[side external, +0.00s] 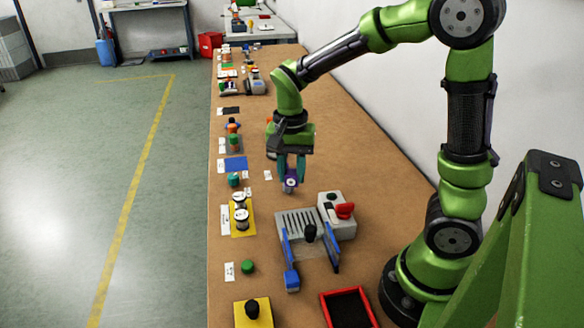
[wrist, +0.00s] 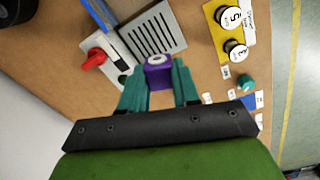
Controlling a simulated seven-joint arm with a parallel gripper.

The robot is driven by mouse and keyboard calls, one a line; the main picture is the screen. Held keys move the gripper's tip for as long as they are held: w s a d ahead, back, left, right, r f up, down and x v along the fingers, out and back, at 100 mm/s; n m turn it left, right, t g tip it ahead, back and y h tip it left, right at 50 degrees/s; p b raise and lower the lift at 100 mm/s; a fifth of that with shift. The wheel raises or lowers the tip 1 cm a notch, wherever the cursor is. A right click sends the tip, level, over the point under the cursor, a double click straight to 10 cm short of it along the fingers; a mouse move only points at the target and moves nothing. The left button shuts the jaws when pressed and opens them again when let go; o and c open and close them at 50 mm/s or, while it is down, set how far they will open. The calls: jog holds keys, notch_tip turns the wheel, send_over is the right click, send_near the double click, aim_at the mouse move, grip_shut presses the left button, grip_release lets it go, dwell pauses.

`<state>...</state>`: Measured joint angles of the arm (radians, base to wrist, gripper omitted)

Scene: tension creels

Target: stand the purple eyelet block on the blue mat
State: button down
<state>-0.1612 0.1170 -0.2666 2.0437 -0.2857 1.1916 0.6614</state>
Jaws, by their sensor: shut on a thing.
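The purple eyelet block (side external: 290,183) is between the teal fingers of my gripper (side external: 291,170). In the wrist view the block (wrist: 158,76) has a pale ring in its face, and the fingers of my gripper (wrist: 160,90) are shut on its two sides. In the side view it is low over the wooden bench; I cannot tell whether it touches the surface. The blue mat (side external: 236,164) lies bare near the bench's left edge, to the left of my gripper. A blue patch, probably the mat (wrist: 259,99), shows at the wrist view's right.
A teal-green knobbed piece (side external: 234,180) stands just in front of the mat. A yellow plate (side external: 243,228) with two white-topped spools is nearer. A grey slotted device (side external: 299,222) with a red-knobbed box (side external: 337,208) stands in front of my gripper. Bench between block and mat looks mostly clear.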

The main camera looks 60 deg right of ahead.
aim_at(299, 223)
jog(key=m, duration=0.3)
jog(key=s+f+m, duration=0.1)
jog(key=shift+d+f+m, duration=0.1)
jog(key=shift+d+m, duration=0.15)
jog(key=shift+m, duration=0.05)
jog(key=shift+s+d+f+m, duration=0.1)
jog(key=shift+f+m, duration=0.15)
jog(key=shift+m, duration=1.35)
jog(key=shift+s+d+f+m, duration=0.1)
jog(key=shift+f+m, duration=0.1)
jog(key=shift+m, duration=1.4)
jog(key=shift+d+f+m, duration=0.1)
jog(key=shift+f+m, duration=0.15)
jog(key=shift+m, duration=1.35)
jog(key=shift+f, duration=0.1)
notch_tip(299, 223, down, 9)
jog(key=shift+f, duration=0.2)
jog(key=shift+f, duration=0.1)
jog(key=c, duration=0.8)
grip_release()
